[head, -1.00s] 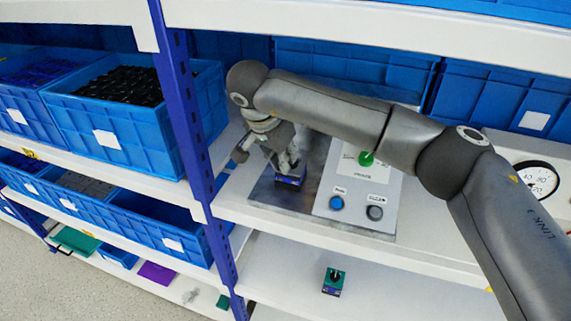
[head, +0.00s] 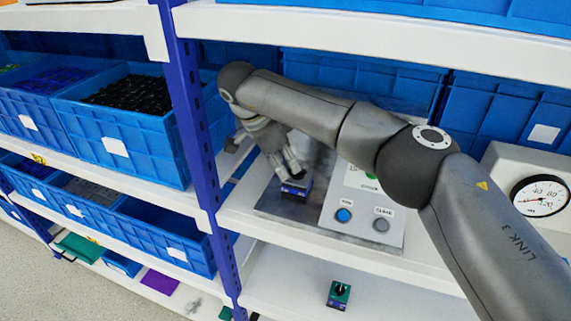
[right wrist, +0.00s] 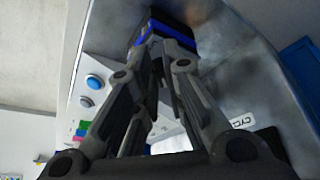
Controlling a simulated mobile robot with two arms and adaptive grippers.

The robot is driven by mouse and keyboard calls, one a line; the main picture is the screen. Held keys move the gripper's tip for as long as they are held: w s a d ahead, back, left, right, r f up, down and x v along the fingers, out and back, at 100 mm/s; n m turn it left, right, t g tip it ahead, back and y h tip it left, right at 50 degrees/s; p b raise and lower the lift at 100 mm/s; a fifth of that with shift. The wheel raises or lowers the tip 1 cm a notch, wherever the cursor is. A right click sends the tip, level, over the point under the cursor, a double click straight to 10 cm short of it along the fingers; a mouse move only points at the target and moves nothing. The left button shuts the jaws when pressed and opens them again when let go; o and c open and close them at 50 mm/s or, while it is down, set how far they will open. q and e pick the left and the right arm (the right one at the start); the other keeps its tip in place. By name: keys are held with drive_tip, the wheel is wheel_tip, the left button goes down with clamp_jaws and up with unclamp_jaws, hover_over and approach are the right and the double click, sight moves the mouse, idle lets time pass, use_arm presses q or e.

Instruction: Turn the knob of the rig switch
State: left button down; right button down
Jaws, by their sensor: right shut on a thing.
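The rig switch (head: 297,190), with a blue body and dark top, sits on the grey metal plate of the rig (head: 325,209). In the right wrist view the switch (right wrist: 165,25) shows beyond my fingertips. My right gripper (head: 292,172) comes down onto the top of the switch, its fingers close together and shut on the knob. The fingers (right wrist: 165,45) hide most of the knob, so I cannot tell its angle. My left gripper is not in view.
Beside the switch is a light panel with a blue button (head: 344,215) and a grey button (head: 381,225). A dial gauge (head: 540,196) stands at right. A blue upright (head: 197,130) and crates (head: 120,125) are at left.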

drive_tip(key=c, duration=1.5)
unclamp_jaws()
